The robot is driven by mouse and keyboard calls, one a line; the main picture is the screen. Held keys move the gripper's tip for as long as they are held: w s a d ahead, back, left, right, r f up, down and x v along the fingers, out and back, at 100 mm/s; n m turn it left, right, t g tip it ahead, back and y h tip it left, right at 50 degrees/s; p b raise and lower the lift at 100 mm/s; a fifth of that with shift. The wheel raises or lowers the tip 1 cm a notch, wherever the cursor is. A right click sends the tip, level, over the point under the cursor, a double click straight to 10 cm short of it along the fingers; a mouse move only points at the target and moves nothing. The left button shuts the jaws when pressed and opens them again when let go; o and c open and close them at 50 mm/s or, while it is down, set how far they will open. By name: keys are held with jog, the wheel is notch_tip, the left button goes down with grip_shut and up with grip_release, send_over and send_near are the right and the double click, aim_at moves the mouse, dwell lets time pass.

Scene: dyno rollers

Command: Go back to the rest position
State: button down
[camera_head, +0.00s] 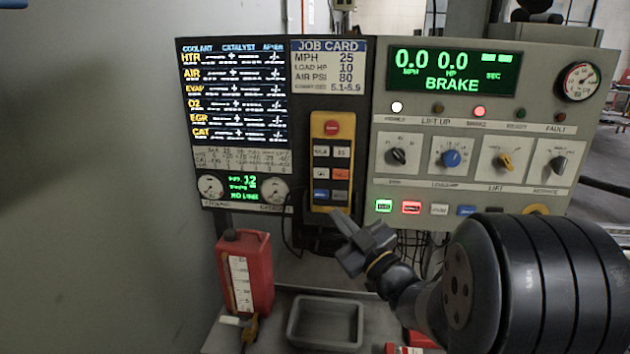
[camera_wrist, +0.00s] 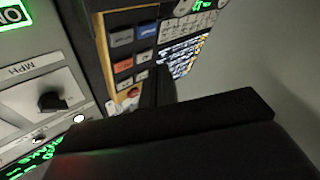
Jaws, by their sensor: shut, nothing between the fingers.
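My gripper (camera_head: 352,238) is shut and empty.
A control panel (camera_head: 470,188) with knobs and lit buttons stands on the right. A dark screen (camera_head: 235,95) is at left. A red jug (camera_head: 246,270) and an empty grey tray (camera_head: 325,322) are on the bench below. A plain grey wall fills the left.

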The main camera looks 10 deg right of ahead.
jog(key=p, duration=0.1)
jog(key=w+p, duration=0.1)
jog(key=p, duration=0.1)
jog(key=shift+w+d+r, duration=0.2)
jog(key=shift+r, duration=0.05)
jog(key=shift+w+p, duration=0.1)
jog(key=shift+p, duration=0.75)
jog(key=shift+f, duration=0.1)
jog(key=shift+s+a+f+b, duration=0.1)
jog(key=shift+s+a+b, duration=0.2)
jog(key=shift+s, duration=0.6)
jog(key=shift+s+a+b, duration=0.25)
jog(key=shift+s+b, duration=0.05)
jog(key=shift+s, duration=0.65)
jog(key=shift+s+a+f+b, duration=0.1)
jog(key=shift+s+a+b, duration=0.2)
jog(key=shift+s, duration=0.6)
jog(key=shift+w+d+r, duration=0.1)
jog(key=shift+w, duration=0.05)
jog(key=w+b, duration=0.1)
jog(key=w+d+b, duration=0.1)
jog(key=w, duration=0.1)
jog(key=w+b, duration=0.1)
jog(key=shift+w+d+f, duration=0.2)
jog(key=shift+w+f, duration=0.05)
jog(key=shift+w, duration=0.05)
